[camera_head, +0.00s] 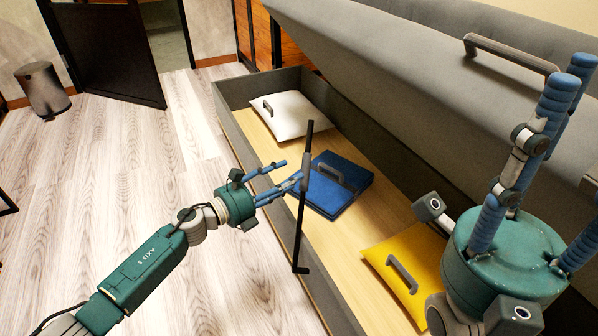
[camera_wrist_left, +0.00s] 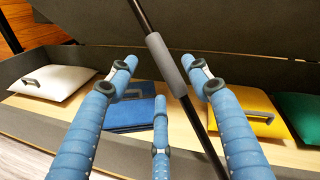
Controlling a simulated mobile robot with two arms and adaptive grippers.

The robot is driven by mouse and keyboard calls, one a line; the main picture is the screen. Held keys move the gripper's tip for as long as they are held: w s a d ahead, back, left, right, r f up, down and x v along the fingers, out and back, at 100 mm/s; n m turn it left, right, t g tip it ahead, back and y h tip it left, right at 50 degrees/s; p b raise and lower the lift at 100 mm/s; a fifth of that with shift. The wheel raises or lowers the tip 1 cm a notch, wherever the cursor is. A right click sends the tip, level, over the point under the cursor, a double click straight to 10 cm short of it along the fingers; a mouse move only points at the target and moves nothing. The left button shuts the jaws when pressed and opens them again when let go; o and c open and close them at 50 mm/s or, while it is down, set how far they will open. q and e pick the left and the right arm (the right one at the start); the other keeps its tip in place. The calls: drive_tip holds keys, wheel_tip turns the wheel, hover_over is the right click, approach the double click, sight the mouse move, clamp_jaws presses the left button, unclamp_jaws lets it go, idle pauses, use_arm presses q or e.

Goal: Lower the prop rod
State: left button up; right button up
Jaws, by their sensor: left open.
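The prop rod (camera_head: 301,225) is a thin black rod with a grey sleeve (camera_head: 306,170) and a short bent foot at its lower end. It stands steep in front of the open storage box. My left gripper (camera_head: 290,175) is open with its fingertips close to the sleeve. In the left wrist view the sleeve (camera_wrist_left: 168,65) runs slantwise between the spread fingers (camera_wrist_left: 160,75); contact cannot be told. The grey lid (camera_head: 400,80) is raised and has a dark handle (camera_head: 510,53). My right gripper (camera_head: 565,85) points up near that handle; its grip is unclear.
Inside the box (camera_head: 240,135) lie a white cushion (camera_head: 297,115), a blue folded item (camera_head: 330,190) and a yellow cushion (camera_head: 415,260). A green one (camera_wrist_left: 300,112) shows in the wrist view. A bin (camera_head: 43,90) stands far left. The wooden floor (camera_head: 110,165) is clear.

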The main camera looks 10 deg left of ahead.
use_arm(q)
drive_tip(key=v, duration=0.6)
